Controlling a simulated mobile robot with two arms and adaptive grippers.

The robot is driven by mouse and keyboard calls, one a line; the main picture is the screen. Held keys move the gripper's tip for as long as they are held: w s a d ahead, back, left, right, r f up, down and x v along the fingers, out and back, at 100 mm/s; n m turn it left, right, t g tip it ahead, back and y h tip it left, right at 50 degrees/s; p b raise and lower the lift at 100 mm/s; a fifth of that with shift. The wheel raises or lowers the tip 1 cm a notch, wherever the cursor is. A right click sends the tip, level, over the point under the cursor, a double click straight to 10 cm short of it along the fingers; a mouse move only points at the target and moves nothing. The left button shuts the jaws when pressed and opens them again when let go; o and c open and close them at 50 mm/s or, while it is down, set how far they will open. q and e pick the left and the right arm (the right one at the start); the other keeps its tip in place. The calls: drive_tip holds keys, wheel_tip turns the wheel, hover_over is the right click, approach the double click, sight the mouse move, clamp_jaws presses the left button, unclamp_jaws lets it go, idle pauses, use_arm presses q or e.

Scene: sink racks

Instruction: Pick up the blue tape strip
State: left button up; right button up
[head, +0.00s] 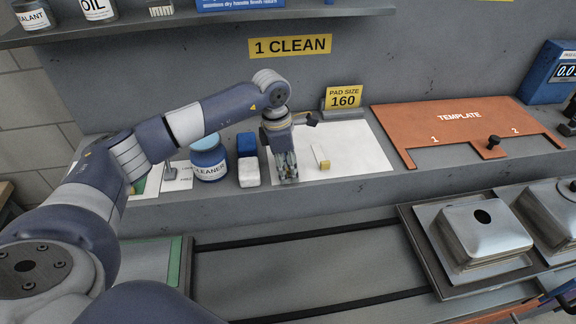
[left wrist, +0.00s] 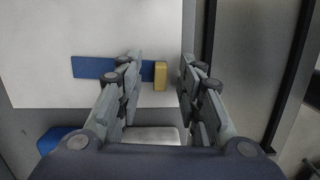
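In the left wrist view a flat blue tape strip (left wrist: 93,68) lies on a white sheet (left wrist: 40,30), with a small yellow tab or block (left wrist: 160,76) at its near end. My right gripper is not in view.
A blue-and-white block (head: 248,173) and a blue cleaner jar (head: 208,160) stand left of the gripper. A pad size sign (head: 342,99) stands behind. An orange template (head: 460,125) lies right. Metal sinks (head: 480,240) sit on a rack in front, below the ledge.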

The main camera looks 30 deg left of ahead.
use_arm(q)
clamp_jaws()
drive_tip(key=shift+r, duration=0.1)
